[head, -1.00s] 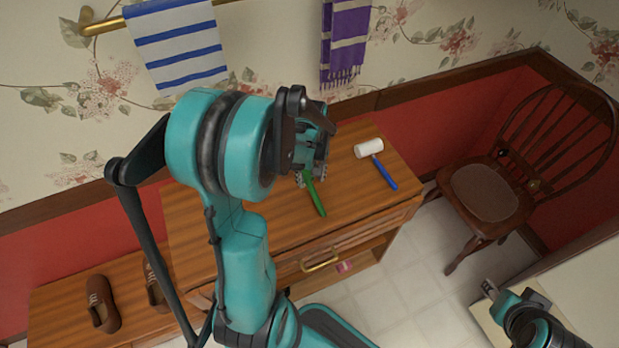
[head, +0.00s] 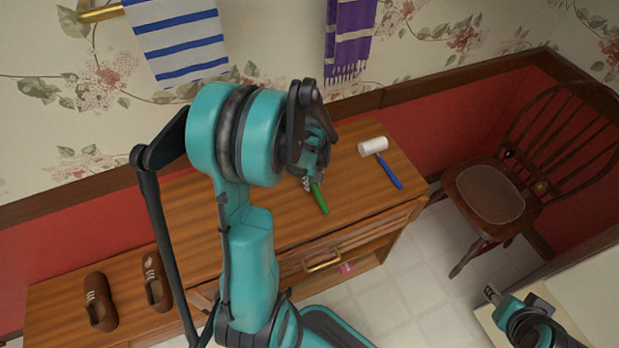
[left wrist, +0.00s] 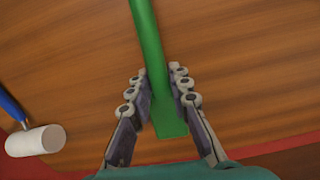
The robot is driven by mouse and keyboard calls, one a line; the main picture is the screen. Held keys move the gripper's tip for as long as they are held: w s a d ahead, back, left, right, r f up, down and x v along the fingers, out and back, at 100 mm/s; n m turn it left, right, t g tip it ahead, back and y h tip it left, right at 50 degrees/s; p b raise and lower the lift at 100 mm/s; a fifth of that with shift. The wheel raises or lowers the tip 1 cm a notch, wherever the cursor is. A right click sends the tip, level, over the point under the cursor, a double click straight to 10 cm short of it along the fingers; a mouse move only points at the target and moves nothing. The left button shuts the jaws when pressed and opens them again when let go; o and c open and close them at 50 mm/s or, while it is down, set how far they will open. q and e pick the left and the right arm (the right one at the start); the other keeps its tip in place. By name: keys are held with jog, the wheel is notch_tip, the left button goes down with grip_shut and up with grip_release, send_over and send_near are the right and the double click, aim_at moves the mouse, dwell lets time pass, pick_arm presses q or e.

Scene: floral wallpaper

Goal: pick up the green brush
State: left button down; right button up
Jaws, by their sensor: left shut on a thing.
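The green brush (head: 319,197) lies on the wooden cabinet top, its handle pointing toward the cabinet's front edge. My left gripper (head: 308,184) is over its far end and hides that part in the head view. In the left wrist view the green brush (left wrist: 149,45) runs between the two fingers of my left gripper (left wrist: 158,95), which are shut on it near its wider end. Whether the brush is clear of the wood I cannot tell. My right gripper (head: 491,294) is at the lower right, away from the cabinet; its finger gap is too small to judge.
A roller with a white head (head: 373,147) and blue handle (head: 389,170) lies right of the brush. Brown shoes (head: 101,301) stand on a lower bench at left. A wooden chair (head: 490,193) is at right. Striped towels (head: 178,45) hang above the cabinet.

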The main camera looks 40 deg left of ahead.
pick_arm(q)
jog(key=shift+r+p, duration=0.3)
jog(key=shift+r, duration=0.2)
jog(key=r, duration=0.1)
jog(key=r+p, duration=0.2)
jog(key=r, duration=0.1)
jog(key=shift+d, duration=0.35)
jog(key=s+d+r+p, duration=0.2)
jog(key=d+r, duration=0.4)
jog(key=d, duration=0.4)
jog(key=shift+d+p, duration=0.4)
jog(key=shift+p, duration=0.35)
